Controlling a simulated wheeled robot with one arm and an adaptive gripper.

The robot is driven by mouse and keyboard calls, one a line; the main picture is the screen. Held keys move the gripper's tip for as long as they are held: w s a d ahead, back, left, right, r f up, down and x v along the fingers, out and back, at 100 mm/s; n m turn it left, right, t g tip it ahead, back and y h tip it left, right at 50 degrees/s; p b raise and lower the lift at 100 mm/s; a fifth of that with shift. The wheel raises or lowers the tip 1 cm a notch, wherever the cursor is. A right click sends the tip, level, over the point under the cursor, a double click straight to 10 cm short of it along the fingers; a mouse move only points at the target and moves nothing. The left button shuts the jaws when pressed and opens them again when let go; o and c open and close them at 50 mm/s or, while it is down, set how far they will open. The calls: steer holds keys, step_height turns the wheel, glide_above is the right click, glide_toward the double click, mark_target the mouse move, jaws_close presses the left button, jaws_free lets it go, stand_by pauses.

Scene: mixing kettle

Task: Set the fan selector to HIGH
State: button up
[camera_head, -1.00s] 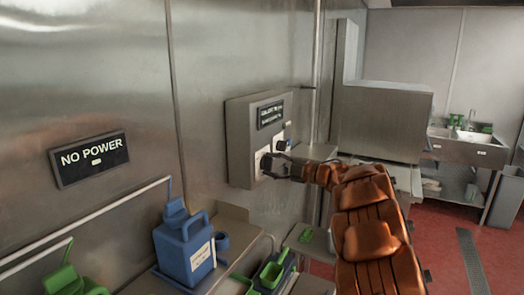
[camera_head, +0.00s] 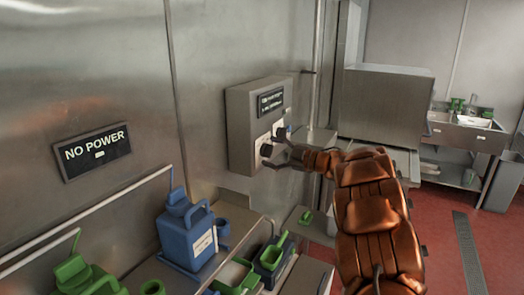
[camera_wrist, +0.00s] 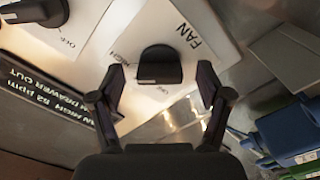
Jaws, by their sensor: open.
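The fan selector is a black knob (camera_wrist: 160,66) on a white plate marked FAN (camera_wrist: 194,36) in the wrist view. HIGH is printed at its left and part of another label shows below it. Which label the knob points to is hard to tell. My gripper (camera_wrist: 160,92) is open, its fingers to either side and just short of the knob, holding nothing. In the head view the knob (camera_head: 266,150) shows on the grey wall box (camera_head: 241,130), with my gripper (camera_head: 278,154) just to its right.
A second black knob (camera_wrist: 36,10) with an OFF label is close by, and shows in the head view (camera_head: 281,132). The box has a dark text display (camera_head: 271,102). A blue jug (camera_head: 188,235) and green containers stand on the shelf below. A NO POWER sign (camera_head: 92,151) is at left.

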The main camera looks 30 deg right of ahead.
steer(key=v, duration=0.7)
steer(key=shift+b, duration=0.3)
stand_by(0.3)
steer(key=w+d+r+m+t+h, duration=0.1)
steer(key=w+d+r+m+h, duration=0.25)
steer(key=r+m+h, duration=0.75)
steer(key=s+a+f+m+g+h, duration=0.25)
steer(key=s+a+f+g, duration=0.35)
steer(key=s+a+f, duration=0.4)
steer(key=s+a+f+m+g+h, duration=0.1)
steer(key=s+a+f+m+g, duration=0.5)
steer(key=s+f, duration=0.5)
steer(key=s+a+f+n+g+y, duration=0.2)
steer(key=s+a+f+g, duration=0.1)
steer(key=s+a, duration=0.6)
steer(key=s+a+f+n+g+y+b, duration=0.1)
steer(key=s+a+f+n+g+y, duration=0.1)
steer(key=s+a, duration=0.8)
steer(key=s+f+g+y, duration=0.1)
steer(key=s, duration=0.4)
steer(key=shift+s, duration=0.3)
